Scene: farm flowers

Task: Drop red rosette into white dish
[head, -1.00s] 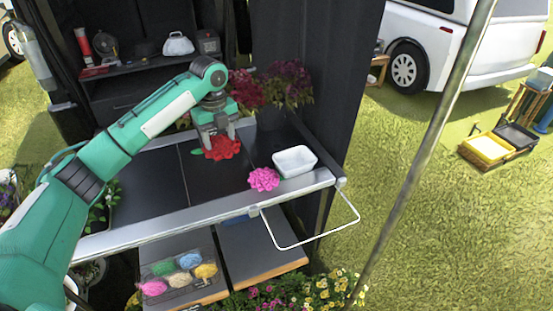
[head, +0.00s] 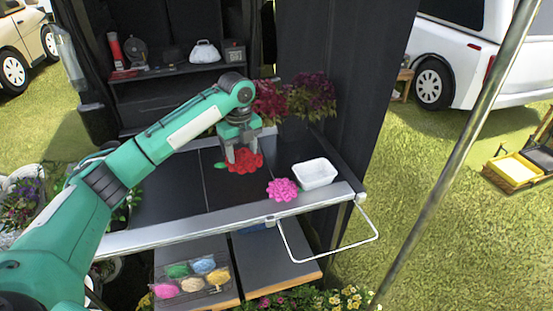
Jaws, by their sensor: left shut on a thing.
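The red rosette (head: 245,163) is at the back of the dark table top, with a green leaf at its left. My left gripper (head: 240,153) comes down from above and is shut on the red rosette. I cannot tell whether the rosette still touches the table. The white dish (head: 316,174) stands at the table's right end, to the right of the gripper, and looks empty. A pink rosette (head: 283,190) lies just left of the dish by the front edge. My right gripper is not in view.
The dark table (head: 160,200) has a pale front rim and clear room on its left. Potted dark red flowers (head: 312,97) stand behind the dish. A white wire handle (head: 345,250) juts from the right front. A lower shelf holds a tray of coloured bundles (head: 203,266).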

